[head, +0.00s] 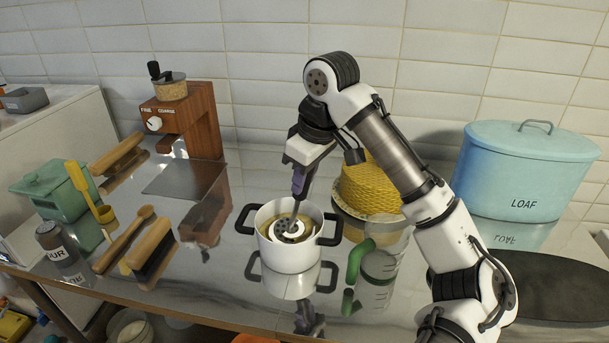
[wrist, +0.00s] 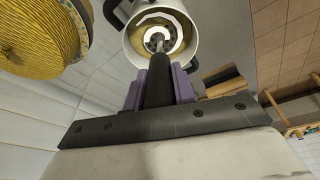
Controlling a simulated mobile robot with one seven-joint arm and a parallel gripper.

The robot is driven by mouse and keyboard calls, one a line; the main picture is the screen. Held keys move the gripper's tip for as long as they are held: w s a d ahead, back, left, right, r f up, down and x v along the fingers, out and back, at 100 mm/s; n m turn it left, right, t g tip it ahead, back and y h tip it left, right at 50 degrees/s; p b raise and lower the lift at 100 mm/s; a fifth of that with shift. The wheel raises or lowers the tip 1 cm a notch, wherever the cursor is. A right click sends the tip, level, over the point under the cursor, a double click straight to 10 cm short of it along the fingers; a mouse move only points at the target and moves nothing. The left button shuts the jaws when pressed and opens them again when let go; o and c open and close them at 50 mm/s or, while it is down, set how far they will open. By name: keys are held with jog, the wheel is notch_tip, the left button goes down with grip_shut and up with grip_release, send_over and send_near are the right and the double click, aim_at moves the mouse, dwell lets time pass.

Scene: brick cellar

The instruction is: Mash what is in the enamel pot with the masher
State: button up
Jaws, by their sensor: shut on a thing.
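The white enamel pot (head: 290,254) with dark handles stands on the shiny counter. Yellowish-brown contents (head: 306,217) show inside it. The masher (wrist: 157,85) has a dark handle and a round head that sits inside the pot, at or in the contents; its exact depth I cannot tell. My gripper (head: 299,190) is above the pot, shut on the masher's handle, with purple fingers on both sides of it in the wrist view. The pot (wrist: 133,48) also shows at the top of the wrist view.
A yellow woven hive-shaped thing (head: 368,185) stands right behind the pot. A clear jug with a green handle (head: 378,268) is close at its right.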

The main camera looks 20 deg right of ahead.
jog(key=shift+f, duration=0.15)
jog(key=shift+f+b, duration=0.45)
jog(key=shift+f, duration=0.9)
notch_tip(320, 180, up, 3)
jog(key=p, duration=0.4)
jog(key=shift+r, duration=0.1)
jog(key=shift+f, duration=0.2)
